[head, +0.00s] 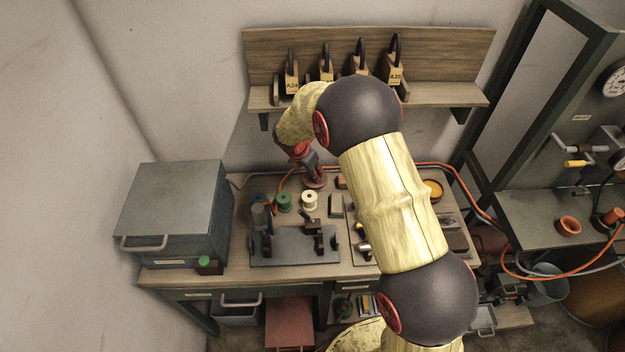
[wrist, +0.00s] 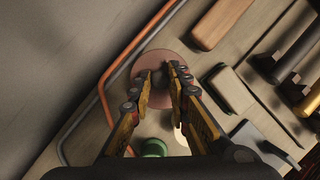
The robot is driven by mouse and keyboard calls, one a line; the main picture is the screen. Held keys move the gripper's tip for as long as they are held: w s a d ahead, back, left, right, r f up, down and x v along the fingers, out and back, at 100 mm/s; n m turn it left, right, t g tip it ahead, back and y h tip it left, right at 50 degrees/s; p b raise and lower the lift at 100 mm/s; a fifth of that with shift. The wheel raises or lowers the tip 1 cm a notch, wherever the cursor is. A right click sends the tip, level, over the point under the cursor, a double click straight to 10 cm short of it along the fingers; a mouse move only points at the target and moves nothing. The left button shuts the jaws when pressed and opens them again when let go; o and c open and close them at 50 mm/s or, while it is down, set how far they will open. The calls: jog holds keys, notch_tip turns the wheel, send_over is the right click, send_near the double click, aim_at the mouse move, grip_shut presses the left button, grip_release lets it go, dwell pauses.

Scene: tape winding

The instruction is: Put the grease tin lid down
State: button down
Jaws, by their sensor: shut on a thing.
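The grease tin lid is a round, dull reddish disc (wrist: 160,58), seen from above in the wrist view. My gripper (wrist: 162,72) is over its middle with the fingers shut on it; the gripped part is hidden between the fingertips. In the head view the lid (head: 315,180) is under my gripper (head: 309,168), at the back of the workbench near the wall. I cannot tell whether it touches the bench top. An open round tin with orange contents (head: 433,188) stands on the bench to the right, beyond my arm.
A green spool (head: 284,201) and a white spool (head: 309,200) stand just in front of the lid. Orange and grey hoses (wrist: 121,80) run close by it at the back. A wooden block (wrist: 220,22) lies to its right. A grey metal box (head: 172,212) stands on the left.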

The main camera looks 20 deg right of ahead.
jog(key=shift+w+a+f, duration=0.1)
jog(key=shift+w+f, duration=0.15)
jog(key=shift+f, duration=0.1)
jog(key=shift+w+f+b, duration=0.15)
jog(key=shift+f+b, duration=0.55)
jog(key=shift+f, duration=0.85)
jog(key=shift+f, duration=0.1)
jog(key=c, duration=1.7)
grip_release()
jog(key=p+v, duration=0.3)
jog(key=v, duration=0.9)
